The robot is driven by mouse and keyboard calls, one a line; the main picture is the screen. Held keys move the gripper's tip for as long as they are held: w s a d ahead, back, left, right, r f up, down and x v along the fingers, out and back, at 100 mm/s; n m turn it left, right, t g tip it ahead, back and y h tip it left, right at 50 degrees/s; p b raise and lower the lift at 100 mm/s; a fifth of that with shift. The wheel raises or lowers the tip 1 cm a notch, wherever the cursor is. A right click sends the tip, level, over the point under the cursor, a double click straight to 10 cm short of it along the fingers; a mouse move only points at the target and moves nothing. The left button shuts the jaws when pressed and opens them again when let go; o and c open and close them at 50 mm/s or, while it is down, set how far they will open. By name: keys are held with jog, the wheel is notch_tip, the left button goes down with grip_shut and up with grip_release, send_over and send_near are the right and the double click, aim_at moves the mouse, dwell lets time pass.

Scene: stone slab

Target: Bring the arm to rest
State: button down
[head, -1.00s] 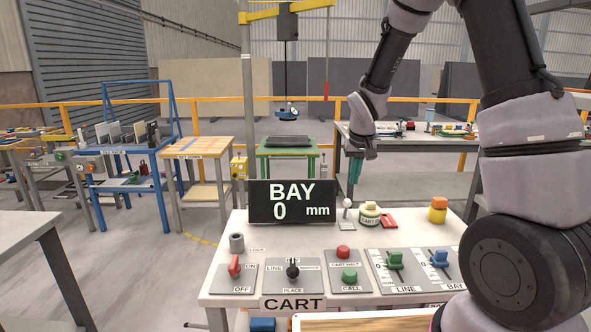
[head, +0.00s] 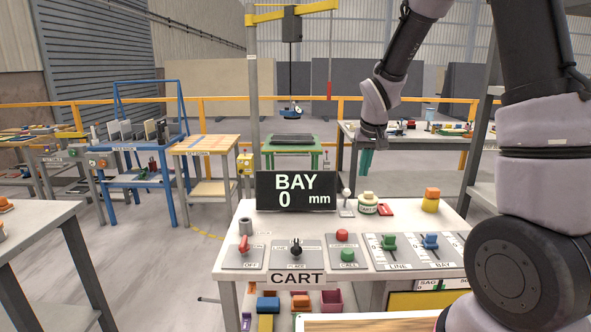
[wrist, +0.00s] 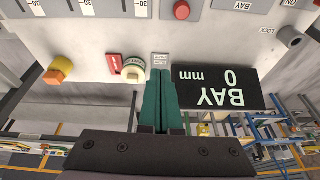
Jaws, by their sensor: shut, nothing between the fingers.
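My arm is raised on the right side of the head view, with my gripper (head: 366,161) hanging fingers down behind the back edge of the cart console (head: 225,262). The green fingers show in the wrist view (wrist: 160,95) pressed together, with nothing between them. The gripper is near the black "BAY 0 mm" display (head: 296,209) and the round green-and-white button box (head: 368,203). In the wrist view, the display (wrist: 215,88) and the round box (wrist: 134,70) lie on either side of the fingertips. I cannot tell the exact gap.
The console carries a red-handled switch (head: 244,244), a black knob (head: 296,248), red and green buttons, and green and blue sliders (head: 430,241). An orange-topped yellow block (head: 431,200) stands at its back right. A hanging hoist (head: 290,110) and several work tables stand beyond.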

jog(key=s+d+r+m+t+y, duration=0.1)
jog(key=s+d+r+m, duration=0.1)
jog(key=s+r, duration=0.8)
jog(key=s+d+r+m+t, duration=0.1)
jog(key=s+d+r+t, duration=0.1)
jog(key=s+r, duration=0.8)
jog(key=s+d, duration=0.1)
jog(key=s, duration=0.4)
jog(key=shift+r+m+y, duration=0.2)
jog(key=shift+m+y, duration=0.2)
jog(key=c, duration=1.5)
grip_release()
jog(key=shift+c, duration=0.2)
